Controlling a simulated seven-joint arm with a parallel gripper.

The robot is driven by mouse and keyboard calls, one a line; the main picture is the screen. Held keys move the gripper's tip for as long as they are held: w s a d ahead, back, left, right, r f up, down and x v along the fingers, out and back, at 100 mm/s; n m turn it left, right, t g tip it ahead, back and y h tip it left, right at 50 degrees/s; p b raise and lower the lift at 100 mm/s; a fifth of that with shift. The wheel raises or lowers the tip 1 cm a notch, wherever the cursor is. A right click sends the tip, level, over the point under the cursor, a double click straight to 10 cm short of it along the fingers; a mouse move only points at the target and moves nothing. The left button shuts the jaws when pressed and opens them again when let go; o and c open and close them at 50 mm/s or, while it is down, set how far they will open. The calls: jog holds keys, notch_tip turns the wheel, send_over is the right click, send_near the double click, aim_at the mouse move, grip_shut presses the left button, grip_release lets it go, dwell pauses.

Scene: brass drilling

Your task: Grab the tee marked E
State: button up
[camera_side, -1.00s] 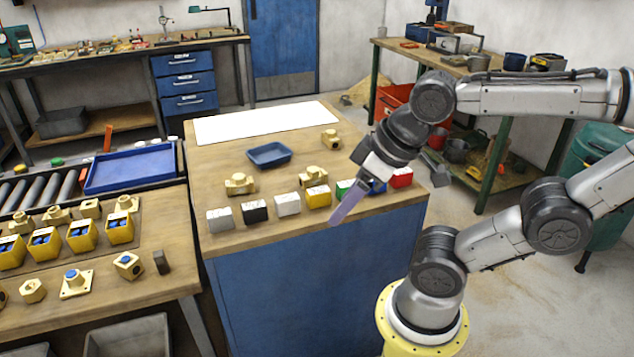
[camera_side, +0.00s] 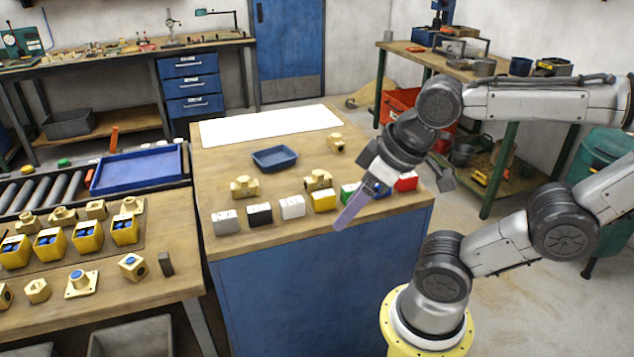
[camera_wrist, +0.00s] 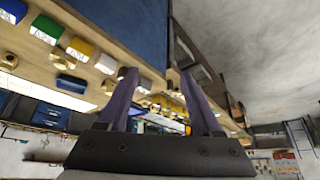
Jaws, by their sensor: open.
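Three brass fittings stand on the blue-sided bench in the side view: one at left (camera_side: 243,187), one near the middle (camera_side: 318,180) and one further back (camera_side: 336,142). They look like tees or similar fittings. No letter E can be read on any of them, so I cannot tell which is the marked tee. My gripper (camera_side: 352,212) is open and empty, with its purple fingers tilted down at the bench's front edge, right of the middle fitting. In the wrist view its two fingers (camera_wrist: 157,76) are spread apart with nothing held between them.
A row of coloured blocks, including a yellow block (camera_side: 324,200) and a black block (camera_side: 260,214), lines the bench front beside my gripper. A small blue tray (camera_side: 275,158) and a white sheet (camera_side: 270,124) lie behind. The left table (camera_side: 190,262) holds more brass parts.

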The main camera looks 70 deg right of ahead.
jog(key=shift+o, duration=0.6)
